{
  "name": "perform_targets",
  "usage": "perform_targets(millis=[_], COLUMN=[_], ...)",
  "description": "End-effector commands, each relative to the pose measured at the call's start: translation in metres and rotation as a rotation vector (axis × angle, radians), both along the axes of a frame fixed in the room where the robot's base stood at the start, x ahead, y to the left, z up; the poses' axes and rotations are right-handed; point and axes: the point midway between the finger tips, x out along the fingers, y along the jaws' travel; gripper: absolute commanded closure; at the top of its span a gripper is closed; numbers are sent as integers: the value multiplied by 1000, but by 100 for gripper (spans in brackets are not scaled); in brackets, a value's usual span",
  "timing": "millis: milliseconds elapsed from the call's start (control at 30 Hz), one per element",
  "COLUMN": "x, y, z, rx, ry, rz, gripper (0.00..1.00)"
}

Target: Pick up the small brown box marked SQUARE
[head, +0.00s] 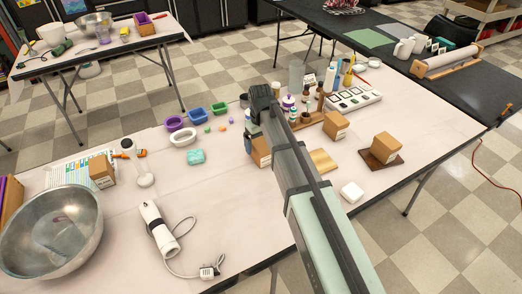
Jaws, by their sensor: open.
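Several small brown boxes are in the head view, and their markings are too small to read, so I cannot tell which says SQUARE. One box (385,146) sits on a dark brown board at the right of the table. Another box (336,124) stands left of it, near the wooden rack. A third box (261,155) is partly hidden behind my arm. Another box (102,171) stands at the left beside papers. My gripper (262,103) is at the far end of my arm, above the table's back part, open, its fingers hard to make out. No box shows between them.
A large metal bowl (50,232) and a white corded device (158,230) occupy the front left. Small coloured trays (195,114) and a teal soap block (196,157) lie left of my arm. Bottles (296,76) crowd behind it. A white block (351,192) lies near the front edge.

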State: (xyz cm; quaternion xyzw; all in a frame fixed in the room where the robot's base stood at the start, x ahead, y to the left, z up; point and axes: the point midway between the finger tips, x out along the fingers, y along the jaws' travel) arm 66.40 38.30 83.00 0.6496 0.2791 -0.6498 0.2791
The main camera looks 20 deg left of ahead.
Motion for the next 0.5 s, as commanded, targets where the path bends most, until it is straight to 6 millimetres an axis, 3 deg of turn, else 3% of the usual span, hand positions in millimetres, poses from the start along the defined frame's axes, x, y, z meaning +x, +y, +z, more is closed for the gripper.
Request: perform_targets(millis=[300,500], x=[0,0], y=[-1,-1], z=[-38,-43], rx=[0,1], ry=[0,-1], rz=[0,0], gripper=[4,4])
